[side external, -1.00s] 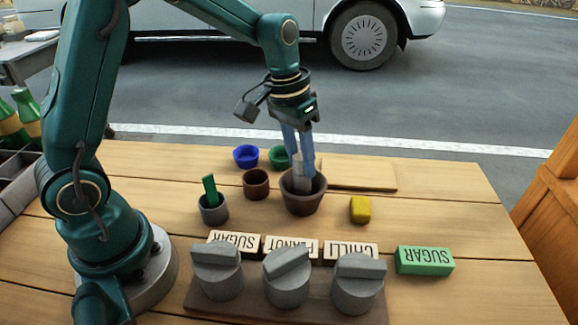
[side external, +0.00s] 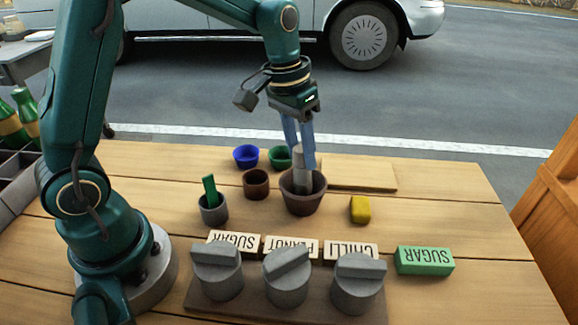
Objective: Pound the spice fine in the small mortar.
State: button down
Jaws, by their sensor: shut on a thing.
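A brown clay mortar (side external: 303,205) stands upright near the middle of the wooden table. A grey pestle (side external: 300,176) stands nearly upright in it, with its lower end hidden behind the mortar's rim. My gripper (side external: 305,158) is above the mortar with its blue fingers pointing down, shut on the pestle's upper part. The spice inside the mortar cannot be seen. A smaller brown cup (side external: 256,184) sits just left of the mortar, apart from it.
Blue (side external: 246,156) and green (side external: 278,158) bowls stand behind. A grey cup (side external: 213,212) holds a green object. A yellow block (side external: 360,210) lies right. A flat board (side external: 360,176) lies behind.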

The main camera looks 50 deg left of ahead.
jog(key=shift+f, duration=0.9)
jog(key=shift+r, duration=0.1)
jog(key=shift+r, duration=0.8)
jog(key=shift+f, duration=0.1)
jog(key=shift+f, duration=0.75)
jog(key=shift+r, duration=0.85)
